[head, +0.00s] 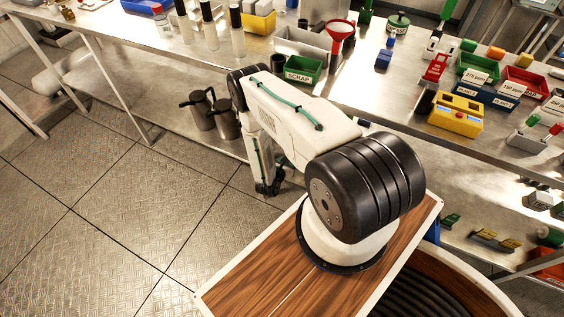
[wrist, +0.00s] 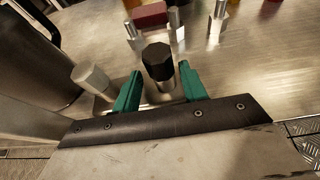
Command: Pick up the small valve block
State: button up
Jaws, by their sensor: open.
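In the wrist view, a small metal piece with a black-capped post (wrist: 158,62) and a pale grey-capped post (wrist: 90,77) stands on a metal surface; it looks like the small valve block, but I cannot be sure. My gripper (wrist: 160,70) is open, with its green fingers on either side of the black-capped post. I cannot tell whether they touch it. The piece's lower part is partly hidden by my gripper. In the head view, my gripper (head: 267,188) hangs low by the bench's front side, and this piece cannot be made out there.
In the wrist view, a dark cylindrical vessel (wrist: 38,50) stands left, and a red piece with metal posts (wrist: 150,15) lies beyond. In the head view, dark jugs (head: 200,108) stand left of my arm. The bench top holds a green SCRAP bin (head: 304,69) and many parts.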

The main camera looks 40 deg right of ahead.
grip_shut()
jog(key=shift+r, duration=0.1)
dwell(1.2)
